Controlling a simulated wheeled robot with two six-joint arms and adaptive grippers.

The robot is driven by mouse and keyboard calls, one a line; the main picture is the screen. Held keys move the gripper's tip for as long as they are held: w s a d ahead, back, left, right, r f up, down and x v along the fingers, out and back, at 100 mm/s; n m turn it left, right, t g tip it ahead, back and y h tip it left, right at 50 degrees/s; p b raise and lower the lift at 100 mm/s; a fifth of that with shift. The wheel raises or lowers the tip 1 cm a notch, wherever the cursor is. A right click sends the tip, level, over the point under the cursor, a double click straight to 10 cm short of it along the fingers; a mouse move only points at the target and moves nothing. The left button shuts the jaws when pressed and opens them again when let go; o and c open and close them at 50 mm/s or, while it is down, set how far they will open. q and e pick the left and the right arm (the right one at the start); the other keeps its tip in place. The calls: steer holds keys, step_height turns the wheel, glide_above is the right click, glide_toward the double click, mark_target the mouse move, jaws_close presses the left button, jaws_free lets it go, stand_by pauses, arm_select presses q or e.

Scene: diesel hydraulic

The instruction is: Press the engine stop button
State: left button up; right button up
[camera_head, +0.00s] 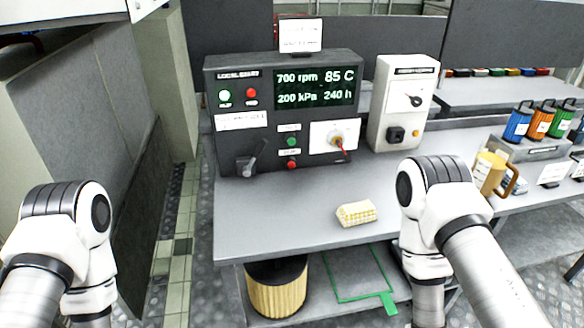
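A dark grey control panel (266,68) stands on the grey bench. Its lower middle carries a green button (291,142) and, below it, a red button (292,165), each beside a small white label too small to read. The red one looks like a stop button. Nothing touches either button. At the panel's upper left are a green lamp (225,97) and a red lamp (252,93). The display (316,88) reads 700 rpm, 85 C, 200 kPa and 240 h. Both my arms show in the foreground, but neither gripper is in view.
The panel also has a lever (254,158) and a red-tipped key switch (338,141). A pale switch box (402,104) stands to its right. A yellow-and-white checked block (356,213) lies on the bench (290,218). A tan mug (488,174) stands farther right.

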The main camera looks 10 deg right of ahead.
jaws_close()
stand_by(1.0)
